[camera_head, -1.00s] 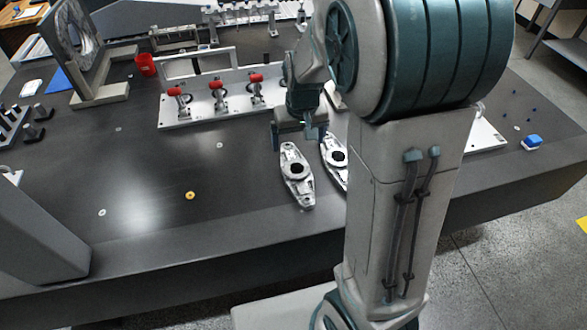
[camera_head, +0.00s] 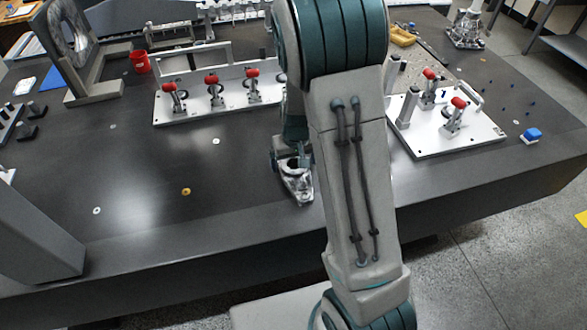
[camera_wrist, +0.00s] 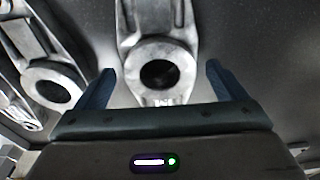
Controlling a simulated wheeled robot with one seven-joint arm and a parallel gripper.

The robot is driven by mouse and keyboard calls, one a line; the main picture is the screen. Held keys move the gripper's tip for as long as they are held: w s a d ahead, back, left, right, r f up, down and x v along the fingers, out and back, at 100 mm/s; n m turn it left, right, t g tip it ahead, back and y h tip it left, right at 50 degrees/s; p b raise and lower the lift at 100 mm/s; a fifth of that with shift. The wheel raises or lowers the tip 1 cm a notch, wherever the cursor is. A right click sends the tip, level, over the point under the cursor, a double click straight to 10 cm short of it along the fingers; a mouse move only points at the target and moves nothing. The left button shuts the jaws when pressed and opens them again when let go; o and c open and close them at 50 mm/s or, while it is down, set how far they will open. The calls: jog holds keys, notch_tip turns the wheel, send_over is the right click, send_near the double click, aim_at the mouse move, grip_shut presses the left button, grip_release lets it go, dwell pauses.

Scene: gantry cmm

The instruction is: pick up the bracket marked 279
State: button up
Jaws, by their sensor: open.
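Two light grey metal brackets show in the wrist view. One bracket (camera_wrist: 158,48) lies ahead, with its round boss and dark hole between the fingers of my gripper (camera_wrist: 158,85). The other bracket (camera_wrist: 48,82) lies to the left, outside the left finger. My gripper is open, with a finger on each side of the middle bracket's boss and visible gaps. In the head view one bracket (camera_head: 298,188) shows partly under my gripper; the other is hidden behind my arm. I cannot read the number 279 on either bracket.
A white fixture plate with red-tipped clamps (camera_head: 212,97) stands behind on the dark table (camera_head: 130,170). Another clamp plate (camera_head: 445,137) is at the right. The table's left middle is mostly clear.

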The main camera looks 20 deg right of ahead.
jog(key=shift+w+f, duration=0.1)
jog(key=shift+f, duration=0.65)
jog(key=c, duration=1.2)
jog(key=shift+c, duration=1.2)
jog(key=shift+r, duration=0.15)
